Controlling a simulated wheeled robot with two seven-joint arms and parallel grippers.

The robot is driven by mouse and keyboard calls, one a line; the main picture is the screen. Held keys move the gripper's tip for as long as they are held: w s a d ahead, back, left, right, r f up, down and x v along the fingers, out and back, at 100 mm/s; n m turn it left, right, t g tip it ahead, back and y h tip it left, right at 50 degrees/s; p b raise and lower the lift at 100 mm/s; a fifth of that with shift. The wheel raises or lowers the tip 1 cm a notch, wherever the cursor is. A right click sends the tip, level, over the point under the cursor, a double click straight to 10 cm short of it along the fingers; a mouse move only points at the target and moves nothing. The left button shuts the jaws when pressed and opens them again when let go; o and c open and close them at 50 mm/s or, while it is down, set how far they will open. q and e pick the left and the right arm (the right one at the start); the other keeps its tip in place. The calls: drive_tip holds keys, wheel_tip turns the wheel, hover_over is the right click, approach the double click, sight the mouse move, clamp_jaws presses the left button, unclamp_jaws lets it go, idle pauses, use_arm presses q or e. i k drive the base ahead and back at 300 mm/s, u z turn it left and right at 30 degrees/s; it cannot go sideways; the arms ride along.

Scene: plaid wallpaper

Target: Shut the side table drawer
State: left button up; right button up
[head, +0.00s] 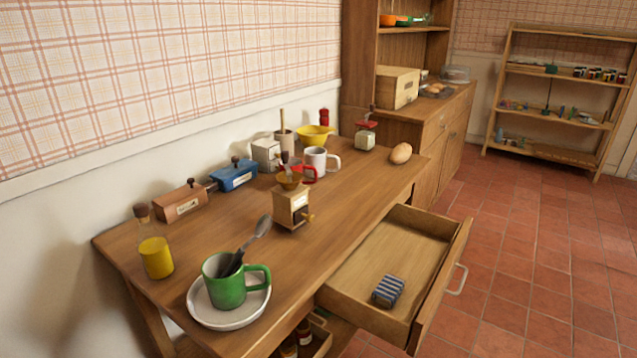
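The side table (345,195) is wooden and stands along the plaid-papered wall. Its drawer (390,242) is pulled far out on the table's right side in the head view. The drawer front has a pale metal handle (457,280). A small blue-and-white striped item (388,291) lies in the drawer near its front corner; the rest of the drawer floor is bare. Neither of my grippers is in view.
On the table stand a green mug (226,290) on a white saucer (205,308), a coffee grinder (291,207), a white mug (315,160) and an egg (401,153). A cabinet (440,130) stands behind. Red tile floor (530,260) is clear beside the drawer.

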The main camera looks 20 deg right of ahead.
sight(423, 249)
drive_tip(key=u, duration=0.35)
drive_tip(key=k, duration=0.2)
drive_tip(key=z, duration=3.95)
drive_tip(key=i, duration=0.9)
drive_tip(key=u, duration=2.45)
